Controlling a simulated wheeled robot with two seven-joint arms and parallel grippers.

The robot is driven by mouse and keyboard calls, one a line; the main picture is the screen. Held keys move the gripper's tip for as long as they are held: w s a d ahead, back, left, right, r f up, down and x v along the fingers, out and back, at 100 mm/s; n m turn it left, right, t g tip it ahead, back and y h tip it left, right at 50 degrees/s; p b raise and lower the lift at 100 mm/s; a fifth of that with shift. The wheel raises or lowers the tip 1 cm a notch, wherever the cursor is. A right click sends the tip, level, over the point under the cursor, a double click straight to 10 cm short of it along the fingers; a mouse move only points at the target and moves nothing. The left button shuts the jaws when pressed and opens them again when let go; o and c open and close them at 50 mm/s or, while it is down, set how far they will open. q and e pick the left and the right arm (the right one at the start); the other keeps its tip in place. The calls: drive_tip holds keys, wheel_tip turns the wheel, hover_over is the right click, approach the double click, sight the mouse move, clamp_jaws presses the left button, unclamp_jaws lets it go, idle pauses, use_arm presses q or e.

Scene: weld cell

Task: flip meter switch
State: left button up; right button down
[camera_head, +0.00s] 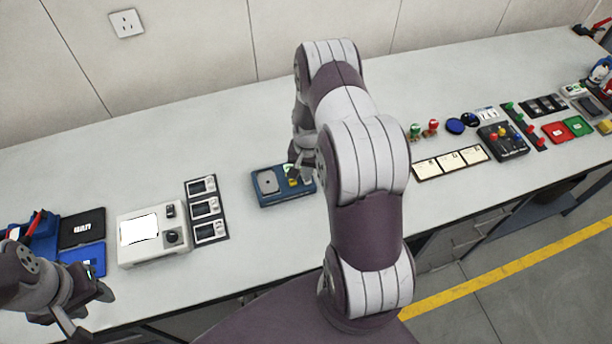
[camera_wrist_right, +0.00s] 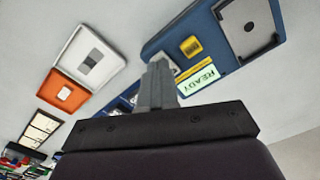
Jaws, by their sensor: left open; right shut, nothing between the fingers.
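A blue device (camera_head: 268,198) lies on the bench under my right gripper (camera_head: 297,174); my right arm hides its right part in the head view. In the right wrist view the blue device (camera_wrist_right: 165,42) shows a grey square plate, a yellow part (camera_wrist_right: 191,46) and a lit panel reading READY (camera_wrist_right: 198,76). My right gripper (camera_wrist_right: 160,68) is shut and empty, its tips over or beside the device's edge near that panel; contact cannot be told. A white meter-like box (camera_head: 160,252) with a bright screen and dark knob stands further left. My left gripper (camera_head: 88,312) is open at the lower left.
Three small panel units (camera_head: 206,208) stand between the white box and blue device. Dark and blue trays (camera_head: 82,228) lie far left. White (camera_wrist_right: 92,57) and orange (camera_wrist_right: 62,92) items lie beside the device. Cards, knobs and switch boxes (camera_head: 503,141) fill the right bench.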

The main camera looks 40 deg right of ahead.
drive_tip(key=shift+f+b, duration=0.8)
drive_tip(key=shift+f, duration=0.2)
idle(0.8)
drive_tip(key=shift+s, duration=0.1)
drive_tip(key=shift+r+p, duration=0.5)
drive_tip(key=shift+r, duration=0.05)
wheel_tip(320, 180, up, 6)
drive_tip(key=p, duration=0.4)
